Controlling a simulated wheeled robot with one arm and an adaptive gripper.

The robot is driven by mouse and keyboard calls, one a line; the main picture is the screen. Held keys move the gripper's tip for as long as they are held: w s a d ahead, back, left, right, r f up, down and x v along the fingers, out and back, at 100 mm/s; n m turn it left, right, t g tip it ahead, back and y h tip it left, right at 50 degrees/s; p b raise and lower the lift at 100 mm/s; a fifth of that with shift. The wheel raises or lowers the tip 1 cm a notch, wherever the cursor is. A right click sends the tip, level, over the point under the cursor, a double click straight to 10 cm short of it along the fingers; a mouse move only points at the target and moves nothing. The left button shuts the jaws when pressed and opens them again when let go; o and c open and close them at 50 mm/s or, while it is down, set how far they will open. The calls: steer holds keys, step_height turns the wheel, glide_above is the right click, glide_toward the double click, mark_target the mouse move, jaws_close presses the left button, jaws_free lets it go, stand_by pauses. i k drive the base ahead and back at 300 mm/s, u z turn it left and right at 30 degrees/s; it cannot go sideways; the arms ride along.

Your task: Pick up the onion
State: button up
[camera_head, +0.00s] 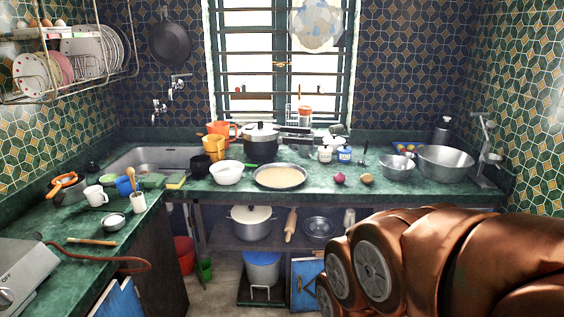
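A small purple-red onion (339,178) sits near the front edge of the green counter (318,189), right of a wide pan. A brownish round item (367,179), perhaps a potato, lies just right of it, with a small gap between them. My copper-coloured arm fills the lower right of the view, in front of the counter. My gripper's fingers do not show, so where they are relative to the onion is hidden.
Left of the onion is a pan (279,177) with pale contents. Steel bowls (445,162) stand to the right, and a blue jar (344,155) stands behind. A lidded pot (261,137) and orange cups (215,146) are further back. The sink (150,158) is at left.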

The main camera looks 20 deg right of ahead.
mark_target(340, 177)
steer(key=i, duration=1.55)
steer(key=z, duration=0.05)
